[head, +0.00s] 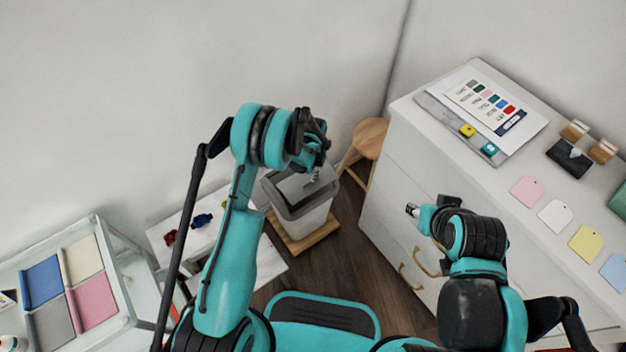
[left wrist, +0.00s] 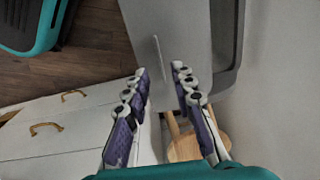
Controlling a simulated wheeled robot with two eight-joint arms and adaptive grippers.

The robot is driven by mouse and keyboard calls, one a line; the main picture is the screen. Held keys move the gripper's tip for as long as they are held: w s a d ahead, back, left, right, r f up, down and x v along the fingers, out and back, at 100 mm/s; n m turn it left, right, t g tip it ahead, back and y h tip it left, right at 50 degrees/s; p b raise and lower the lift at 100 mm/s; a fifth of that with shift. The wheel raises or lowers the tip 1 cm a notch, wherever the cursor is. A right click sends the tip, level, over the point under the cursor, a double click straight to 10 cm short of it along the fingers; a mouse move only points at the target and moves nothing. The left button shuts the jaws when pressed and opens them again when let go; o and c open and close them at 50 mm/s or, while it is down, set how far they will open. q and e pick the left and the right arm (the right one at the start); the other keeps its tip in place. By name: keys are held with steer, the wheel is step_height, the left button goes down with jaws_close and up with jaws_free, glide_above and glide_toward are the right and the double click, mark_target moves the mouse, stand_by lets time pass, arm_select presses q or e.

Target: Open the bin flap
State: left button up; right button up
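The bin (head: 303,218) stands on a wooden base in the corner, with a light body and a dark grey lid. Its grey flap (head: 291,188) looks closed in the lid opening; my left gripper partly hides it. In the left wrist view the flap (left wrist: 185,28) is a flat grey panel with a thin upright light strip (left wrist: 158,58) on it. My left gripper (left wrist: 160,70) is open, its fingers apart and empty, the strip lying between the fingertips in the picture. Contact cannot be told. My right gripper (head: 411,210) is in front of the white cabinet, its fingers too small to read.
A wooden stool (head: 369,137) stands close behind the bin. The white cabinet (head: 395,160) with brass-handled drawers is to the right. A white table (head: 262,258) and a glass-topped stand with coloured fabrics (head: 62,280) are to the left.

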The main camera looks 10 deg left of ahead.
mark_target(302, 181)
arm_select(q)
step_height(302, 181, down, 5)
steer(key=shift+w+a+r+b, duration=0.1)
steer(key=shift+b, duration=0.7)
jaws_close()
